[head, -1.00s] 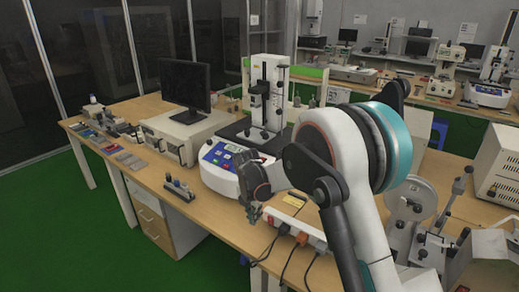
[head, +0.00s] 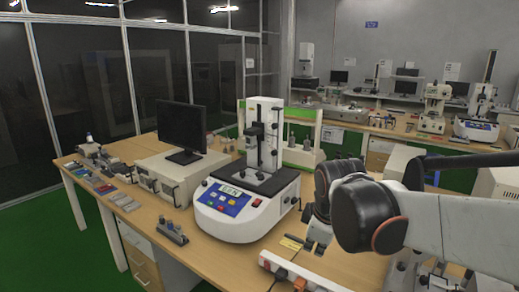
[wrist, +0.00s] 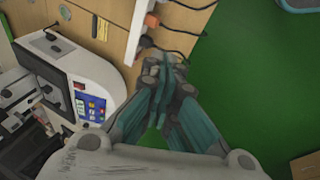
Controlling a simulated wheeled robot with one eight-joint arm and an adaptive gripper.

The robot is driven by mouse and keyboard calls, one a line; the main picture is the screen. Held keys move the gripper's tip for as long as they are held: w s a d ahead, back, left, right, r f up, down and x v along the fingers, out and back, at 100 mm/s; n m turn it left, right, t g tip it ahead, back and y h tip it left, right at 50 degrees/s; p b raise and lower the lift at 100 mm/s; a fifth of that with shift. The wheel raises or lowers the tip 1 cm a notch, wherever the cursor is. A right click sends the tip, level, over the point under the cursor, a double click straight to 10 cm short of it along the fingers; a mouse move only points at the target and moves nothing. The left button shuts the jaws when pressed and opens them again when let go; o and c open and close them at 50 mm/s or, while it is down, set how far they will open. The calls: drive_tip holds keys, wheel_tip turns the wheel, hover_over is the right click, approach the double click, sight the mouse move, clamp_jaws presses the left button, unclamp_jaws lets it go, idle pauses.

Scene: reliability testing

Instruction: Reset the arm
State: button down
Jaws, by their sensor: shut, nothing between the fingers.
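My gripper (wrist: 163,75) reaches up the middle of the wrist view with its fingers together and nothing between them. In the head view my gripper (head: 318,238) points down beside the right side of the white test machine (head: 236,212), in front of the bench's power strip area. My arm (head: 455,222) comes in from the right edge, with its dark joint nearest the gripper. The test machine also shows at the left of the wrist view (wrist: 75,72), apart from the fingers.
A power strip (head: 300,272) with plugs and cables lies at the bench's (head: 130,150) front edge. Green floor (wrist: 240,90) is open beyond the bench edge.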

drive_tip(key=s+d+m+t, duration=0.1)
drive_tip(key=s+d+m, duration=0.2)
drive_tip(key=s+m, duration=0.3)
drive_tip(key=s+d+f+m+t, duration=0.1)
drive_tip(key=s+d+m, duration=0.2)
drive_tip(key=s+m, duration=0.3)
drive_tip(key=s, duration=0.5)
drive_tip(key=shift+d+m, duration=0.2)
drive_tip(key=shift+m, duration=0.1)
